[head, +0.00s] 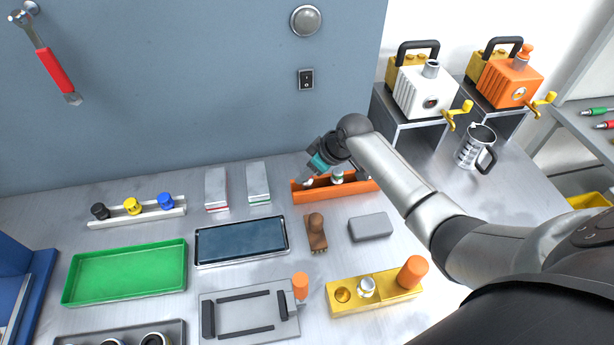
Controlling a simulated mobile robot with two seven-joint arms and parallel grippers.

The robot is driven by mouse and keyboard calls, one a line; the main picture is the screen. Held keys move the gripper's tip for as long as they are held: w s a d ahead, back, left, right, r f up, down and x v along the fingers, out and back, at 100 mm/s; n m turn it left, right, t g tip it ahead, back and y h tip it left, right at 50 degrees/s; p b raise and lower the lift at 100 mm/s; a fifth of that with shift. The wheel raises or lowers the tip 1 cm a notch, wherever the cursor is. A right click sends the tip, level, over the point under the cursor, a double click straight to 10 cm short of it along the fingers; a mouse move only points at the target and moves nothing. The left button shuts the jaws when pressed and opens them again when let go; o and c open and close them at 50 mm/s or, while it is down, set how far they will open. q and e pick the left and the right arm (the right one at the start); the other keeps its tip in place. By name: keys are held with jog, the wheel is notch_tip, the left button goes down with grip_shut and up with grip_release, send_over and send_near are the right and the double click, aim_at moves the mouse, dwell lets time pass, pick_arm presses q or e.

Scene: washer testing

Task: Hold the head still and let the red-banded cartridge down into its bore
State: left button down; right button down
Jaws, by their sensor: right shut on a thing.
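My right gripper (318,168) is low over the left end of an orange tray (335,192) at the back of the bench. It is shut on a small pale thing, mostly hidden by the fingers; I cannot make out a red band. A small white piece with a green band (337,175) stands in the tray to the right of the gripper. A white, ribbed block with a crank (425,92) and an orange one (508,80) each have a short tube on top. I cannot tell which thing is the head or where its bore is. My left gripper is out of view.
A gold block (390,298) with an orange cylinder stands in front. A brown stamp-like piece (316,232), a grey block (370,227), a dark tray (241,241) and a green tray (125,272) lie nearby. The wall is close behind.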

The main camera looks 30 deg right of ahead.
jog(key=shift+f+p, duration=0.3)
jog(key=shift+f, duration=0.45)
jog(key=shift+f, duration=0.15)
jog(key=shift+f, duration=0.1)
jog(key=c, duration=0.5)
grip_release()
